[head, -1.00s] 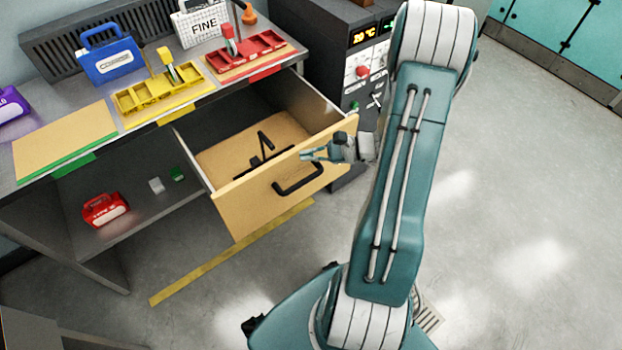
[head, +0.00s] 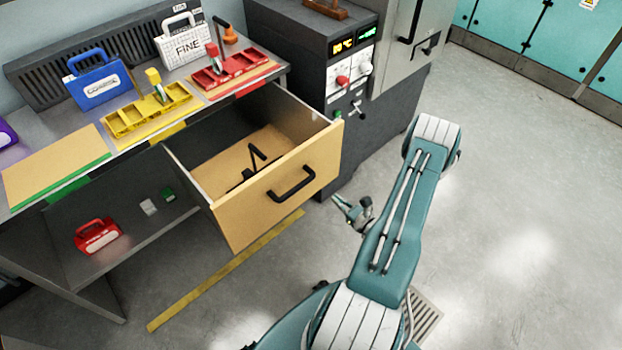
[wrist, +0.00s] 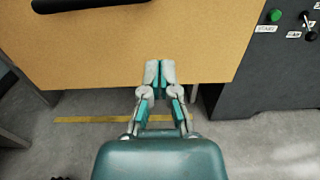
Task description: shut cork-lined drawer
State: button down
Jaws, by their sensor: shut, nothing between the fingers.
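The cork-lined drawer (head: 238,222) stands pulled out from the bench, with a pale wooden front and a black bar handle (head: 292,184). A black object (head: 252,164) lies on its tan lining. In the wrist view the drawer front (wrist: 200,40) fills the upper part, with part of the handle (wrist: 60,4) at the upper left. My gripper (head: 338,203) is to the right of the drawer front and apart from the handle in the head view. In the wrist view my gripper (wrist: 160,70) has its fingertips together and empty, in front of the drawer face's lower part.
Yellow (head: 150,112) and red (head: 235,68) trays and blue (head: 100,82) and white (head: 183,42) cases stand on the bench. A red case (head: 97,236) sits on the shelf below. A dark control cabinet (head: 345,95) stands right of the drawer. Floor in front is clear.

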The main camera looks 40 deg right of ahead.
aim_at(306, 174)
jog(key=w, duration=0.7)
jog(key=w+a, duration=0.1)
jog(key=w, duration=0.2)
jog(key=shift+w+r, duration=0.1)
jog(key=shift+w, duration=0.15)
jog(key=shift+w+d, duration=0.15)
jog(key=shift+w, duration=0.45)
